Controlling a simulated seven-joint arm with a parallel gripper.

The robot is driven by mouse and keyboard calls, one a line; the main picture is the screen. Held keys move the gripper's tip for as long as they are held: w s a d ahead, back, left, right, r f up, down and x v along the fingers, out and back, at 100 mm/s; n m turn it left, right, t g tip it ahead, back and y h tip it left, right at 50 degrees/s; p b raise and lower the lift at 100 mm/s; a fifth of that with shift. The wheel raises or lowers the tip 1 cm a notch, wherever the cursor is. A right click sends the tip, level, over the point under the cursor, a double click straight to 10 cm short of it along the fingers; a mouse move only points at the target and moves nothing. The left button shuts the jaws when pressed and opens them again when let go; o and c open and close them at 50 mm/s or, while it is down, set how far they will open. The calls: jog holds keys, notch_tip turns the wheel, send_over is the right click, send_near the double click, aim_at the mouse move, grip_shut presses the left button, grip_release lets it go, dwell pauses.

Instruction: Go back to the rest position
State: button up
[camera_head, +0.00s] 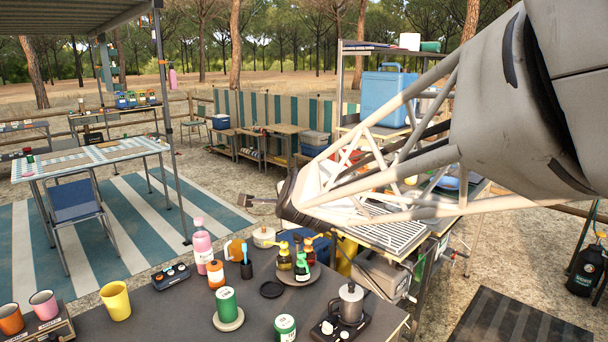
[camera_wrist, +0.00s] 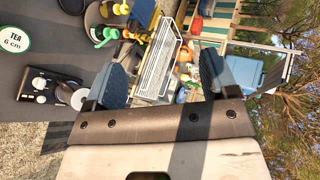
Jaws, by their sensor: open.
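My gripper (camera_wrist: 163,76) shows in the wrist view with its two dark, padded fingers spread wide apart and nothing held between them. Beyond the gap are the wire dish rack and the bottles, at a distance. In the head view my pale lattice arm reaches in from the upper right. Its dark end is above the far edge of the dark table (camera_head: 160,312), clear of the things on it. The fingers are mostly hidden or small in that view; one dark tip (camera_head: 246,200) sticks out to the left.
The table holds a moka pot (camera_head: 350,302) on a burner, a green tin (camera_head: 226,305), pump bottles (camera_head: 302,268), a pink bottle (camera_head: 202,246) and a yellow cup (camera_head: 116,300). A dish rack (camera_head: 395,233) lies below my arm. A blue cooler (camera_head: 387,95) stands on the shelf behind.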

jog(key=s+d+n+g+h, duration=0.1)
jog(key=s+d+n+g, duration=0.1)
jog(key=s+d+n, duration=0.65)
jog(key=s+d+r+n+g+h, duration=0.15)
jog(key=s+d, duration=0.45)
jog(key=s, duration=0.8)
jog(key=s+d+n+g+h, duration=0.1)
jog(key=s+d+n+g, duration=0.3)
jog(key=s+d, duration=0.6)
notch_tip(320, 180, down, 10)
jog(key=a+g, duration=0.1)
jog(key=a, duration=0.1)
jog(key=shift+s+g, duration=0.3)
jog(key=shift+g, duration=0.05)
